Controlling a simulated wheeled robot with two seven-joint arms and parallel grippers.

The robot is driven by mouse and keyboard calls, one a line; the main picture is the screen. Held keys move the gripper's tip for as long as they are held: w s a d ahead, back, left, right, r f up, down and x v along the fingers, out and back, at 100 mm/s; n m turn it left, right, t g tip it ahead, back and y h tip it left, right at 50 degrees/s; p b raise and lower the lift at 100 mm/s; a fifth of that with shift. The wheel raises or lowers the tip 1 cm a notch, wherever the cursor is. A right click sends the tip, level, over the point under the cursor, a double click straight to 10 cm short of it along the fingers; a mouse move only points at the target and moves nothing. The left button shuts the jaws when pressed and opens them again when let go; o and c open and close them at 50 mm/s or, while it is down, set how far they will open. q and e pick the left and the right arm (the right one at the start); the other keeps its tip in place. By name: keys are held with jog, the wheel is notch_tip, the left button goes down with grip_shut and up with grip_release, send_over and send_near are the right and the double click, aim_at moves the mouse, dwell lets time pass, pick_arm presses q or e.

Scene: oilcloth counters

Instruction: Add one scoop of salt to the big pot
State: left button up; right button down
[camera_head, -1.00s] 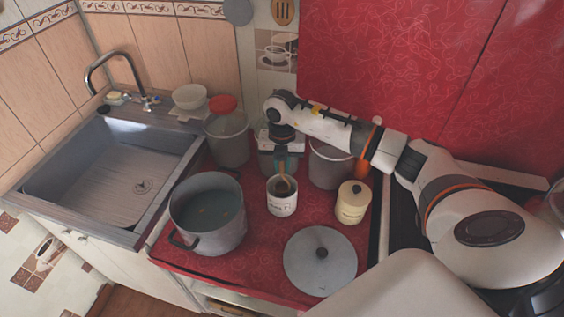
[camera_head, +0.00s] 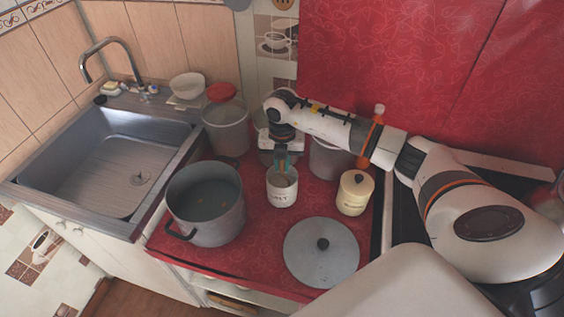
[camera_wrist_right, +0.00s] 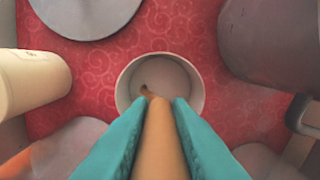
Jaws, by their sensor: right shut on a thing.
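The white jar marked as salt (camera_head: 282,197) stands on the red counter. My right gripper (camera_head: 282,168) is just above its mouth, with teal fingers shut on the wooden scoop. In the right wrist view, the scoop (camera_wrist_right: 158,140) runs between the fingers (camera_wrist_right: 158,112) into the jar (camera_wrist_right: 197,88); its far end is inside, and I cannot tell how much salt it holds. The big grey pot (camera_head: 232,222) stands open to the left of the jar, with liquid and small orange bits inside. My left gripper is out of view.
A cream lidded canister (camera_head: 355,195) stands to the right of the jar. A pot lid (camera_head: 322,265) lies flat in front. Grey containers (camera_head: 226,135) (camera_head: 325,160) stand behind. An orange bottle (camera_head: 377,130) is near my right arm. The sink (camera_head: 110,165) is at the left.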

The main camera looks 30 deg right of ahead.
dwell(0.3)
jog(key=shift+r+p, duration=3.55)
jog(key=shift+r, duration=1.55)
